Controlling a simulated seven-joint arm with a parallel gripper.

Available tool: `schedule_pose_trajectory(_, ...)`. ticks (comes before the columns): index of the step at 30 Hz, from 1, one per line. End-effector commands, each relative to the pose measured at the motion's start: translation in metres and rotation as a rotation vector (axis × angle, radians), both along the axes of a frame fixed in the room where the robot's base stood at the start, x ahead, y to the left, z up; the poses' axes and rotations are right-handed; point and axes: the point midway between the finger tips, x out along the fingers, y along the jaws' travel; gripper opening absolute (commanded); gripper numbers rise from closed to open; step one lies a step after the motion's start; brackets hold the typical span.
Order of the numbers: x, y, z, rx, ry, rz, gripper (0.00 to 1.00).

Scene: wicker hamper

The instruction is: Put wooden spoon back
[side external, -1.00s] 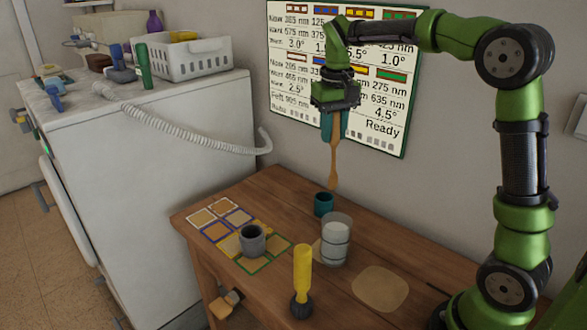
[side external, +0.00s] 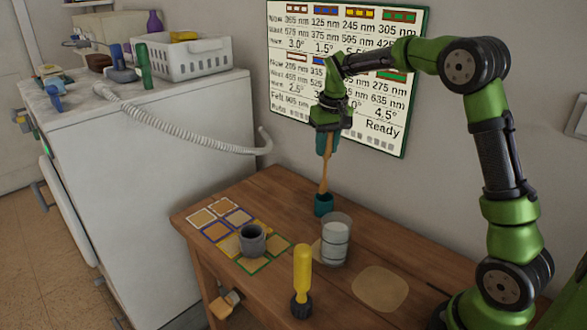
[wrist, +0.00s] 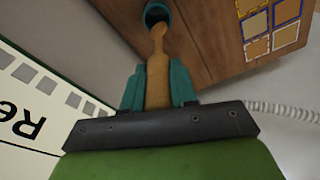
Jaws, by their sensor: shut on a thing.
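The wooden spoon (side external: 324,173) hangs upright, bowl end down, from my gripper (side external: 326,146). My gripper's teal fingers are shut on its upper part; the fingers and spoon (wrist: 157,70) also show in the wrist view. A small teal cup (side external: 323,206) stands on the wooden table below the spoon, and it shows at the top of the wrist view (wrist: 157,12). The spoon's lower end is at the cup's mouth. I cannot tell how far it is inside.
A glass of whitish content (side external: 335,240) stands close to the teal cup. A grey cup (side external: 252,241) sits on the coloured squares, and a yellow-handled tool (side external: 302,275) stands at the front. The table's right side holds a flat round mat (side external: 380,288). A wall board (side external: 385,100) is behind.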

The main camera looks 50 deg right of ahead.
Motion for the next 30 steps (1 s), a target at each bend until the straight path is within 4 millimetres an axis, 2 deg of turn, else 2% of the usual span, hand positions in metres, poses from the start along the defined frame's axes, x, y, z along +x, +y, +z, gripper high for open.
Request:
schedule_pose_trajectory(10, 0.0, 0.0, -0.046, -0.001, 0.001, 0.0, 0.0)
schedule_pose_trajectory(18, 0.0, -0.001, -0.05, -0.002, -0.002, 0.0, 0.0)
schedule_pose_trajectory(19, 0.0, -0.001, -0.05, -0.002, -0.002, 0.0, 0.3)
schedule_pose_trajectory(23, 0.0, -0.001, -0.05, -0.002, -0.001, 0.0, 0.5)
schedule_pose_trajectory(24, 0.0, -0.001, -0.05, -0.002, -0.001, 0.0, 0.53)
schedule_pose_trajectory(30, 0.0, 0.0, -0.05, 0.0, -0.001, 0.0, 0.53)
